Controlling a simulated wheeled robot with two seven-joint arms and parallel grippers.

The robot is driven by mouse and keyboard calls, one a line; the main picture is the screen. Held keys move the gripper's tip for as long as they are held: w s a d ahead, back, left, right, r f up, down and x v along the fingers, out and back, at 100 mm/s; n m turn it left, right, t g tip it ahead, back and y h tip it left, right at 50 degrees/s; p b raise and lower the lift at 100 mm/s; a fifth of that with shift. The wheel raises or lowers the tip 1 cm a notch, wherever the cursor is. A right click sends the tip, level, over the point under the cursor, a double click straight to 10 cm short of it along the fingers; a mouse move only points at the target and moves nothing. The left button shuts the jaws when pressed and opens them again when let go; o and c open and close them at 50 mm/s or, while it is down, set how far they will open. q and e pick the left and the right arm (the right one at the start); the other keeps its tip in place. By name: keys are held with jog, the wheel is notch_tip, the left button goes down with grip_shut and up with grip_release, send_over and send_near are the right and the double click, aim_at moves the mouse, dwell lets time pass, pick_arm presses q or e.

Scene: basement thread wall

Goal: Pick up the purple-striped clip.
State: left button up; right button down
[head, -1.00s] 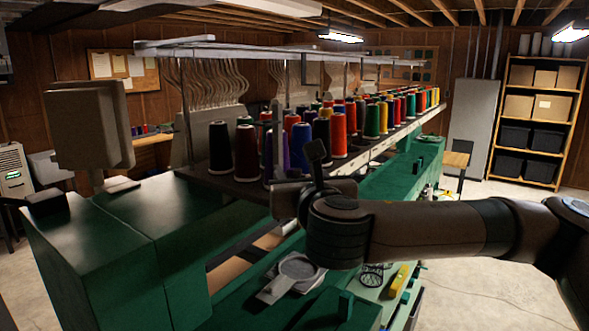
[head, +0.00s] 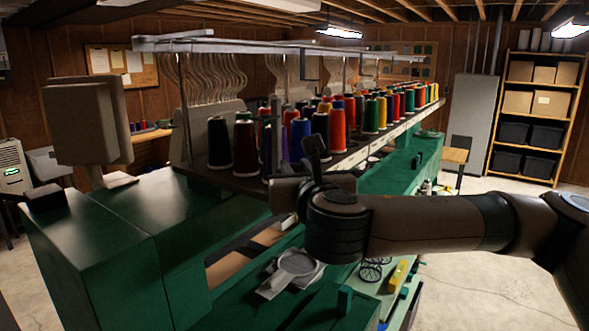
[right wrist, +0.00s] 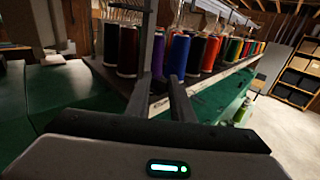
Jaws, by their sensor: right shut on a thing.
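In the head view my right arm comes in from the right, and its gripper (head: 290,192) is in front of the near end of the thread rack. In the right wrist view the two dark fingers of this right gripper (right wrist: 162,80) point toward the spools and lean together. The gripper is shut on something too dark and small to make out. I cannot pick out a purple-striped clip in either view; the gripper body and wrist hide part of the area. My left gripper is not in view.
Many thread spools (head: 338,127) stand on the long rack beyond the gripper. Below is a green machine bench (head: 240,310) with a grey round-ended piece (head: 296,262) on it. A green cabinet (head: 120,235) stands at left. The floor (head: 480,270) at right is clear.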

jog(key=w+d+r+b, duration=0.6)
jog(key=d+r, duration=0.4)
jog(key=r, duration=0.1)
jog(key=shift+w, duration=0.15)
jog(key=shift+a, duration=0.1)
dwell(1.1)
